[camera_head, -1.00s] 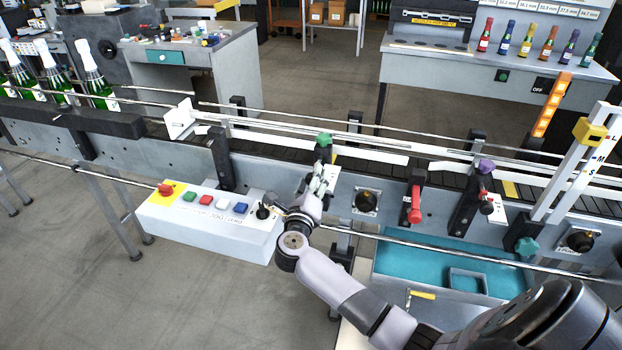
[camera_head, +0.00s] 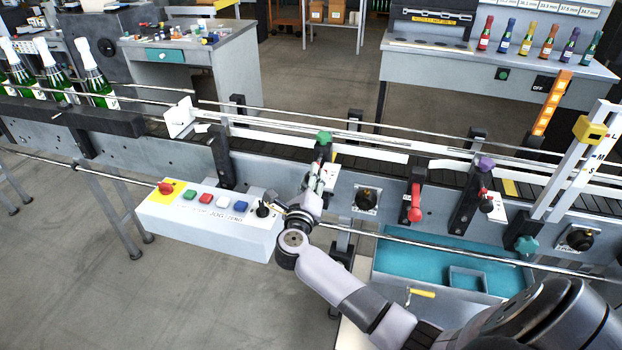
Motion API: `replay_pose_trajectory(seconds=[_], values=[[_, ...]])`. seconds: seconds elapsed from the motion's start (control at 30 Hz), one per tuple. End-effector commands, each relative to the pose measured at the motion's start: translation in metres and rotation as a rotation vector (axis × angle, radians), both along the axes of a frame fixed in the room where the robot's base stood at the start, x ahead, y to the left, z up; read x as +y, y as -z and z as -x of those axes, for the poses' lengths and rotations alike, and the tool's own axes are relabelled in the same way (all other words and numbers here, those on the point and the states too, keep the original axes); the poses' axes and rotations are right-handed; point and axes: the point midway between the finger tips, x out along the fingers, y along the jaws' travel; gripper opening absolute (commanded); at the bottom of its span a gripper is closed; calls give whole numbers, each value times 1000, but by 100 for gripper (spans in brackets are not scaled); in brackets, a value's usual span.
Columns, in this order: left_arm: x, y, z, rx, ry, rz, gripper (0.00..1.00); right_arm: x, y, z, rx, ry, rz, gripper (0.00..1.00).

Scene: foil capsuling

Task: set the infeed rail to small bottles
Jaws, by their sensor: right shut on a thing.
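The infeed rail (camera_head: 270,133) is a pale guide running along the conveyor, with a white end plate (camera_head: 179,119) at its left end. A dark bracket with a green knob (camera_head: 324,137) stands at the front of the conveyor, by the rail. My right gripper (camera_head: 319,174) is at this bracket, just below the green knob. It is shut on part of the bracket, and its fingers hide the exact contact. A white label lies partly hidden behind the fingers. My left gripper is out of view.
A control box (camera_head: 210,228) with coloured buttons stands left of my right forearm. A red handle (camera_head: 415,205) and a purple-knobbed bracket (camera_head: 484,165) are to the right. A teal tray (camera_head: 400,262) lies below. Green bottles (camera_head: 97,82) stand at far left.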

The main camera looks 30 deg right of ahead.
Motion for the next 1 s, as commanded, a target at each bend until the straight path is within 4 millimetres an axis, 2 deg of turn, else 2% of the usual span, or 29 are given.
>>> replay_pose_trajectory(seconds=[0.37, 0.6, 0.83, 0.87, 1.0], values=[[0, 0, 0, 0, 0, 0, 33, 0, 1, 0, 0, -1, -2, 0], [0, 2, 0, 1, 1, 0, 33, -9, 1, -8, 0, 1, -3, 0], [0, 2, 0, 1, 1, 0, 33, -9, 0, -8, 1, 0, -1, 0], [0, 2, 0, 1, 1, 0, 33, -9, 0, -8, 1, -1, 0, 28], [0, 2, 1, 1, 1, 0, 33, -9, 0, -8, 1, 0, -1, 37]])
